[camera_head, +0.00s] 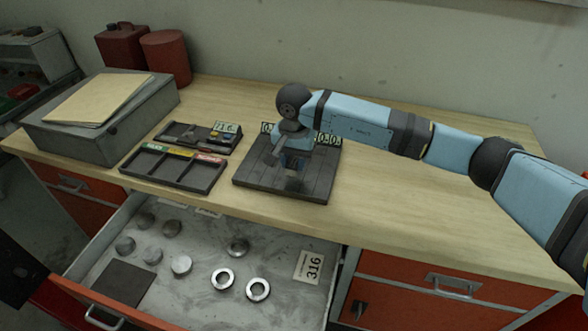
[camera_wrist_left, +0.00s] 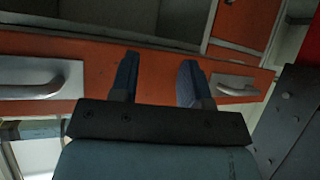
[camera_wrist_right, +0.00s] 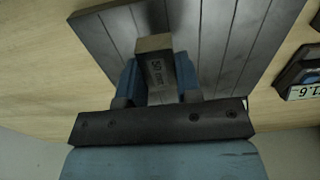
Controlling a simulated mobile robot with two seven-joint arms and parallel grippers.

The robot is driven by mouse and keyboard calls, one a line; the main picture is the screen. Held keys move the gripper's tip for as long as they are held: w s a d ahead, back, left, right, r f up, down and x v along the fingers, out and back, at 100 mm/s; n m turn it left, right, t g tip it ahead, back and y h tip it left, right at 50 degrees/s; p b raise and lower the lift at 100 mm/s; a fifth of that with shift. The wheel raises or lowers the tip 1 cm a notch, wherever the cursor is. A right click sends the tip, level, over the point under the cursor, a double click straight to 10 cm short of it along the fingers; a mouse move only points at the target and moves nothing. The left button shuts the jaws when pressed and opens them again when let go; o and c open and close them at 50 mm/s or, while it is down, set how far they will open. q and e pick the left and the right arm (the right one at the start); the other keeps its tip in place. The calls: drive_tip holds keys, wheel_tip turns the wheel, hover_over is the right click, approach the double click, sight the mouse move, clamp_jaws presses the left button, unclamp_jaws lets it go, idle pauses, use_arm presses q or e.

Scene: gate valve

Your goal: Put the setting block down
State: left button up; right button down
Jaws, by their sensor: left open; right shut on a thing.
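I cannot tell if the block touches the plate. In the head view my right gripper (camera_head: 293,162) points down over the plate and the block is not clearly seen. My left gripper (camera_wrist_left: 159,75) is open and empty, near orange drawer fronts in the left wrist view.
A compartment tray (camera_head: 172,172) with coloured labels and a smaller dark tray (camera_head: 185,135) lie left of the plate. A grey box (camera_head: 95,135) stands further left. The drawer (camera_head: 205,290) below is open, holding several discs and rings. The bench right of the plate is clear.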

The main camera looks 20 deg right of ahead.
sight(294, 179)
wheel_tip(294, 179, down, 4)
drive_tip(key=shift+r, duration=0.2)
drive_tip(key=shift+f, duration=0.2)
drive_tip(key=c, duration=0.8)
unclamp_jaws()
